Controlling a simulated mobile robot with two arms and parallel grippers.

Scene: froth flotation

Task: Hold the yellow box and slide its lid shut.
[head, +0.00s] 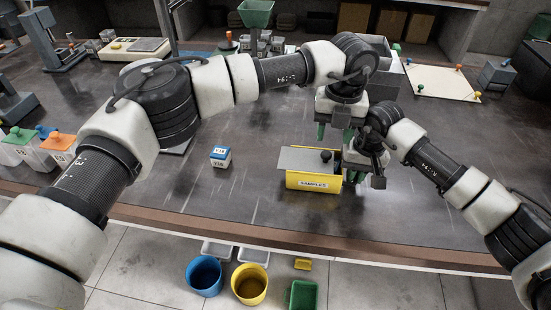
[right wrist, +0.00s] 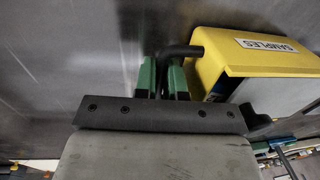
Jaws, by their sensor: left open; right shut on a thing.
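The yellow box (head: 313,183), with a SAMPLES label, stands upright near the table's front edge; its yellow wall also shows in the right wrist view (right wrist: 225,62). Its flat grey lid (head: 300,159) lies on top, jutting out past the box's left end. A dark round knob (head: 326,155) stands near the lid's right end. My right gripper (right wrist: 167,72) is shut on the dark bar-shaped handle (right wrist: 183,51) at the box's side. My left gripper (head: 335,132) is open and empty, fingers down, behind and above the knob, apart from it.
A small blue-and-white block (head: 221,156) stands left of the box. A cream board with coloured pegs (head: 440,81) lies at the back right. Blue (head: 204,276) and yellow (head: 250,284) buckets stand on the floor before the table. The tabletop left of the box is mostly clear.

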